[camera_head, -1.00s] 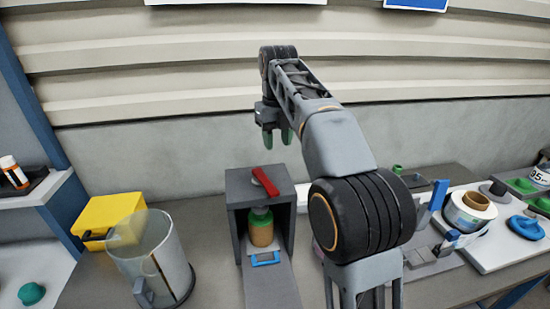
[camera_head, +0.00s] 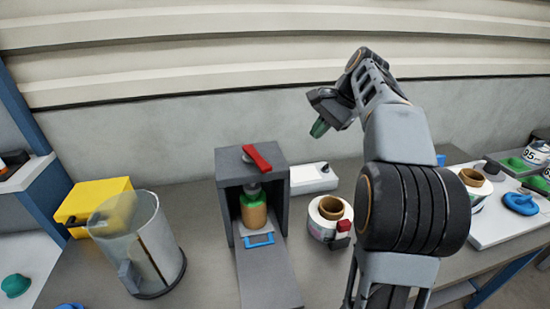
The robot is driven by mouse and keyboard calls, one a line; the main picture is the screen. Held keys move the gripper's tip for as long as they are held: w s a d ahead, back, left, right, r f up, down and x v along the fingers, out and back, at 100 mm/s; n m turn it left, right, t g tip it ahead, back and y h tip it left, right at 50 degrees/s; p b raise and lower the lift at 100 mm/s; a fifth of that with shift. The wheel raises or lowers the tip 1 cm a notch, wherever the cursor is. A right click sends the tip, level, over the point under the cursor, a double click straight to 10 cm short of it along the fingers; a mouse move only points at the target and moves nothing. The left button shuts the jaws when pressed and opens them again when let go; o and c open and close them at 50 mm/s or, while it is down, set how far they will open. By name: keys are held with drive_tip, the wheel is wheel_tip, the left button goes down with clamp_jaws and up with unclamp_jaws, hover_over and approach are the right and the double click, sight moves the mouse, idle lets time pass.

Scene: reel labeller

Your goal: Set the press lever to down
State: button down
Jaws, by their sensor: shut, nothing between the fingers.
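The press is a dark grey open-fronted box (camera_head: 224,170) on the bench. A red lever (camera_head: 257,157) lies on top of it, slanting across the roof. Inside stands a tan bottle with a green top (camera_head: 254,207), under a grey plunger, with a blue frame-like piece (camera_head: 260,240) in front of it. My gripper (camera_head: 319,129) is shut and empty. Its green fingertips point down and left, in the air above and to the right of the press, apart from the lever.
A clear cylinder (camera_head: 140,243) and a yellow box (camera_head: 95,203) stand left of the press. A white device (camera_head: 313,179) and a label reel (camera_head: 328,220) are to its right. White trays with reels and a blue item (camera_head: 520,203) lie far right. A grey ramp (camera_head: 268,280) extends frontward.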

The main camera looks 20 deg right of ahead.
sight(256, 158)
drive_tip(key=w+a+f+n, duration=0.1)
drive_tip(key=a+f+n, duration=0.1)
drive_tip(key=n, duration=0.3)
drive_tip(key=w+a+f+n+y, duration=0.1)
drive_tip(key=a+f+n, duration=0.1)
drive_tip(key=n, duration=0.3)
drive_tip(key=w+a+f+n, duration=0.2)
drive_tip(key=a+f+n, duration=0.1)
drive_tip(key=n, duration=0.3)
drive_tip(key=shift+f+t+p, duration=0.3)
drive_tip(key=shift+f+t, duration=0.1)
drive_tip(key=shift+s+a+r+p, duration=0.1)
drive_tip(key=shift+s+a+p, duration=0.1)
drive_tip(key=shift+a, duration=0.35)
drive_tip(key=shift+s+a+p, duration=0.1)
drive_tip(key=shift+a+p, duration=0.05)
drive_tip(key=shift+a, duration=0.4)
drive_tip(key=shift+s+a, duration=0.2)
drive_tip(key=shift+a, duration=0.6)
